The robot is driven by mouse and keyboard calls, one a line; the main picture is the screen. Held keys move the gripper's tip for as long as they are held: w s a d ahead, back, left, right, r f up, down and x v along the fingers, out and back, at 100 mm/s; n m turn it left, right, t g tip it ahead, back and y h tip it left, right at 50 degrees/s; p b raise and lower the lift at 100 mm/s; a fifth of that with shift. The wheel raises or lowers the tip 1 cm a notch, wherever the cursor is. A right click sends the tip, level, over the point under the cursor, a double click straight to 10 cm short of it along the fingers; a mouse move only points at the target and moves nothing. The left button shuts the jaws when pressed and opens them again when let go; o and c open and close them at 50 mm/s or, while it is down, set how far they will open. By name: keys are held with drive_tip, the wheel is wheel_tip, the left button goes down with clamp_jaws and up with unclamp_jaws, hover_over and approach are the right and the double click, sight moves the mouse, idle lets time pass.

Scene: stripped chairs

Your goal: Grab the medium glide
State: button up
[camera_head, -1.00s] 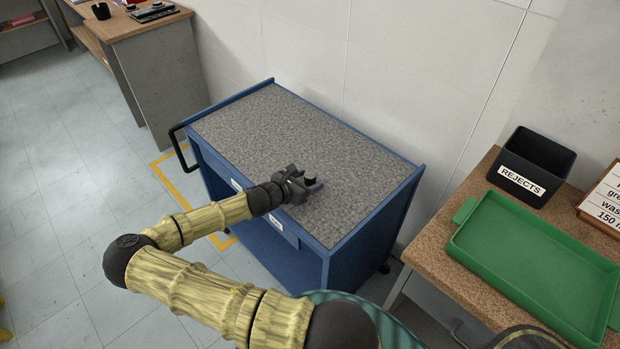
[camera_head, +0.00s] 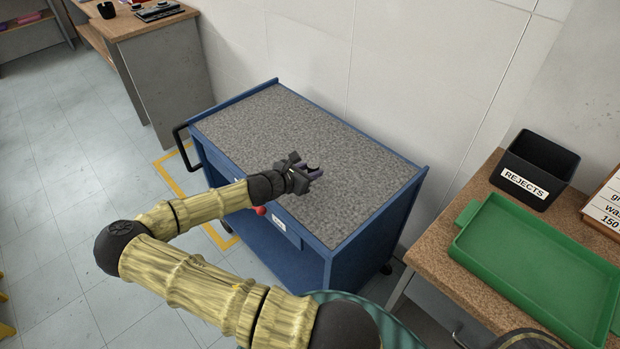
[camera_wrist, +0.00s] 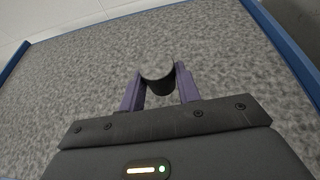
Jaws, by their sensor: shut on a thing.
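The medium glide is a small dark cylinder with a paler round face (camera_wrist: 157,78). In the wrist view it sits between the two purple fingers of my gripper (camera_wrist: 160,90), which is shut on it. In the head view my gripper (camera_head: 312,172) is over the grey speckled top of the blue cart (camera_head: 255,130), with the dark glide (camera_head: 313,168) at its fingertips. The glide's lower part is hidden, and I cannot tell how high it is above the surface.
The rest of the cart top is bare. At the right, a green tray (camera_head: 470,212) and a black REJECTS bin (camera_head: 560,160) stand on a brown bench (camera_head: 430,255). A red round thing (camera_head: 260,210) shows beside my wrist. A wall (camera_head: 400,80) is behind the cart.

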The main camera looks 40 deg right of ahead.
sight(309, 167)
wheel_tip(309, 167, up, 6)
drive_tip(key=shift+f, duration=0.25)
drive_tip(key=shift+a, duration=0.1)
idle(0.4)
